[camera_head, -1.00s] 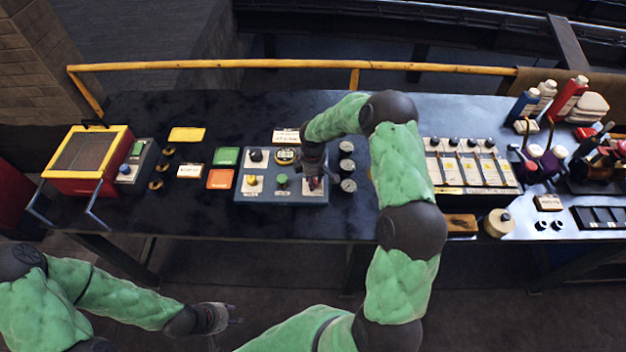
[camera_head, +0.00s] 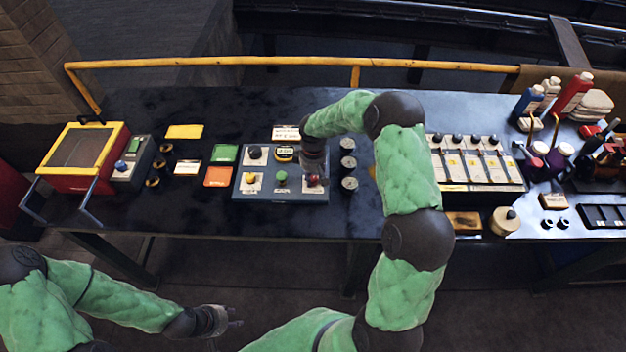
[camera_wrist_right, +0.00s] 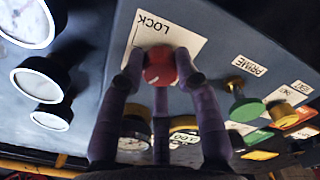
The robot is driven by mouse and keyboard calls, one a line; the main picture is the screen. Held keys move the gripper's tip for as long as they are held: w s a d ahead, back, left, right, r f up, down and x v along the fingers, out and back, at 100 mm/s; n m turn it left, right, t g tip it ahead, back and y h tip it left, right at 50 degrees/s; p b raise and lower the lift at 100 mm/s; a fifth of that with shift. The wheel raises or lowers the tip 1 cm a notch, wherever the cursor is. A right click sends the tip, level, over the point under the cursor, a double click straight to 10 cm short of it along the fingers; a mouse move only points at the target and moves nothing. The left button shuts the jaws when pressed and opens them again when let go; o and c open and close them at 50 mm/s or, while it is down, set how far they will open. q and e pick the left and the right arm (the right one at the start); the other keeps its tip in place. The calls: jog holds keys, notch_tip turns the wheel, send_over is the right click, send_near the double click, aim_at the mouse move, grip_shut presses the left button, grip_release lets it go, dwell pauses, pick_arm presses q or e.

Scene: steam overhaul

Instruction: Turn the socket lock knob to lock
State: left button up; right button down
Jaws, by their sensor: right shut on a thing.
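The socket lock knob (camera_wrist_right: 159,68) is red and sits on a white label reading LOCK in the right wrist view. It is on the blue-grey control panel (camera_head: 264,195) in the middle of the bench, at the panel's front right corner. My right gripper (camera_wrist_right: 160,80) is shut on the red knob, with its purple fingers around it. In the head view my right gripper (camera_head: 313,172) reaches down over the panel and partly hides the knob. My left gripper (camera_head: 226,318) is in front of the bench, away from the panel; its fingers are too small to judge.
A green knob (camera_wrist_right: 246,107) with a PRIME label and a yellow knob (camera_wrist_right: 281,111) are beside the red knob. Several round gauges (camera_head: 348,163) stand right of the panel. A yellow rail (camera_head: 240,62) runs along the back. A red box (camera_head: 86,155) is at the left.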

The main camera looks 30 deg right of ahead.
aim_at(313, 179)
jog(key=m+b, duration=0.3)
jog(key=m, duration=0.3)
jog(key=shift+f, duration=0.1)
jog(key=m+b, duration=0.1)
jog(key=m, duration=0.2)
jog(key=shift+m, duration=0.4)
jog(key=shift+m+b, duration=0.65)
jog(key=shift+m, duration=0.85)
jog(key=c, duration=0.9)
grip_release()
notch_tip(313, 179, up, 12)
